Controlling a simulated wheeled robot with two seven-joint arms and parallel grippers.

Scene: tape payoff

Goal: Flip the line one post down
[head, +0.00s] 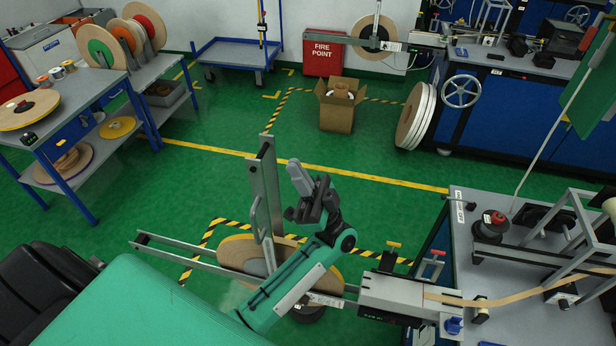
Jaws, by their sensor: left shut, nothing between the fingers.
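My left gripper (302,180) is raised above the near payoff stand, shut and empty. A grey upright post (266,190) with a lever (257,218) stands just left of the gripper; they look apart, though depth is hard to judge. A grey block (400,292) with a yellow-topped handle (393,246) and a red-topped handle (436,253) stands to the right. A tan tape line (520,293) runs right from it across the bench. My right gripper is not in view.
The grey bench (470,270) at right carries a black unit with a red knob (494,217) and metal frames. Shelves with reels (103,45) stand at left. An open cardboard box (338,113) stands on the green floor, which is largely clear.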

